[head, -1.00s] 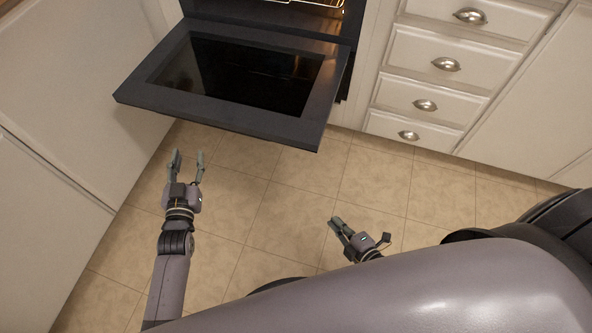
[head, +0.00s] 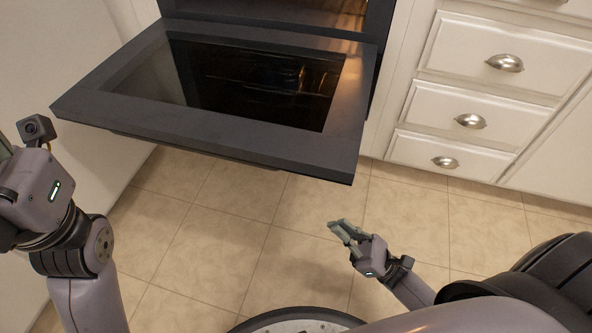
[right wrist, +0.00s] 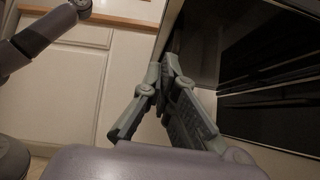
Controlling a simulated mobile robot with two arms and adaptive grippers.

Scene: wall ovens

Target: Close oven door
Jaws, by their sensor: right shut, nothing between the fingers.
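The oven door (head: 105,108) is dark with a glass pane and hangs open, folded down about level, in the head view. My right gripper (head: 335,226) is below and in front of the door's right front corner, apart from it. Its fingers are shut and empty. In the right wrist view the fingertips (right wrist: 169,60) come together near dark glossy panels at the right. My left arm is raised left of the door. Its gripper is mostly cut off by the left picture edge, so its fingers cannot be judged.
White drawers (head: 470,120) with metal handles stand right of the oven. A pale cabinet side (head: 60,50) lies left of the door. The tiled floor (head: 230,230) in front of the door is clear.

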